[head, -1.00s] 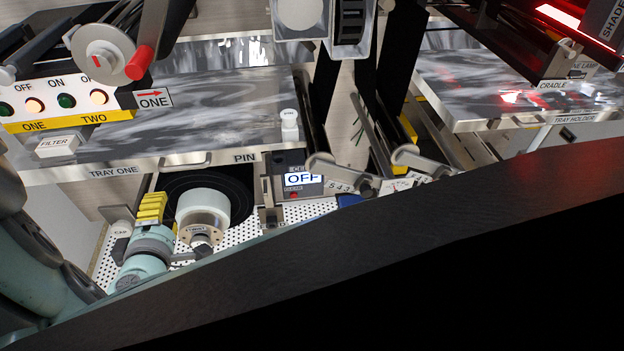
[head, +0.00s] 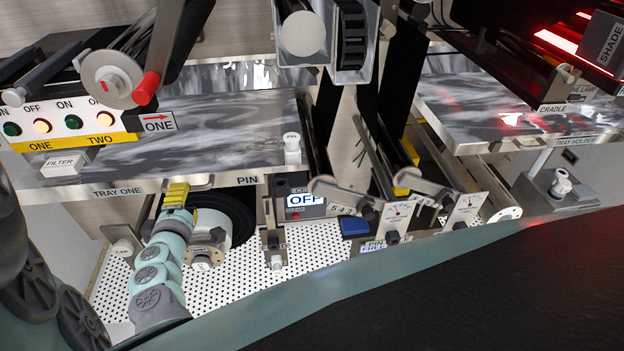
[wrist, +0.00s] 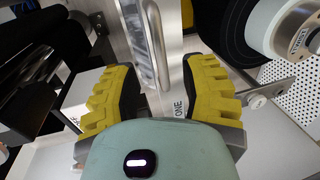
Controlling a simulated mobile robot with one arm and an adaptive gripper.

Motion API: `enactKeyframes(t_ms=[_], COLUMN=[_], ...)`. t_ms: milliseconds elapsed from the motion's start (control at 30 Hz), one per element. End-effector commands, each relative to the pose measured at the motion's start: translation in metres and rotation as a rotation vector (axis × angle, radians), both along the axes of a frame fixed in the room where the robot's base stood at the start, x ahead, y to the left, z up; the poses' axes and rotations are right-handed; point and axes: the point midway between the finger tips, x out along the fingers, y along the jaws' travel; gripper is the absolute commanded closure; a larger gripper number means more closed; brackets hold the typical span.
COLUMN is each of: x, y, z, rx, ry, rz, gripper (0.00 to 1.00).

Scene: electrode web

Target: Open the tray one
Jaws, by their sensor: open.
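Tray one (head: 120,191) is a metal-fronted slab with a grey marbled top, labelled TRAY ONE, at the left of the head view. Its bar handle (head: 200,183) is on the front face, partly hidden by my gripper. My gripper (head: 176,192), with yellow ribbed fingers, is just in front of that face near the handle. In the wrist view my gripper (wrist: 156,72) is open and empty. The silver handle (wrist: 156,45) lies ahead, between the lines of the two fingers. Contact with it cannot be told.
A round light-coloured TWIST part (head: 205,235) stands beside my gripper, below the tray. A perforated white panel (head: 310,245) lies below. A white PIN knob (head: 292,145) stands at the tray's right end. A tray holder (head: 545,143) is at right.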

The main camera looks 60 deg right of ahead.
Motion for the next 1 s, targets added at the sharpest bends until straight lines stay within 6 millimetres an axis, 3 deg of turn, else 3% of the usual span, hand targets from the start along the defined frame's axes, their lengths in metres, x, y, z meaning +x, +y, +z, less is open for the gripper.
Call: enactKeyframes(t_ms=[300, 800, 833, 1000], x=[0.026, 0.034, 0.034, 0.034], y=[-0.032, -0.041, -0.041, -0.041], z=[-0.010, -0.011, -0.011, -0.011], rx=[-0.001, -0.001, -0.001, 0.000], ry=[0.000, -0.001, -0.001, 0.000], rz=[-0.006, -0.003, -0.003, -0.003], gripper=[0.57, 0.57, 0.51, 0.69])
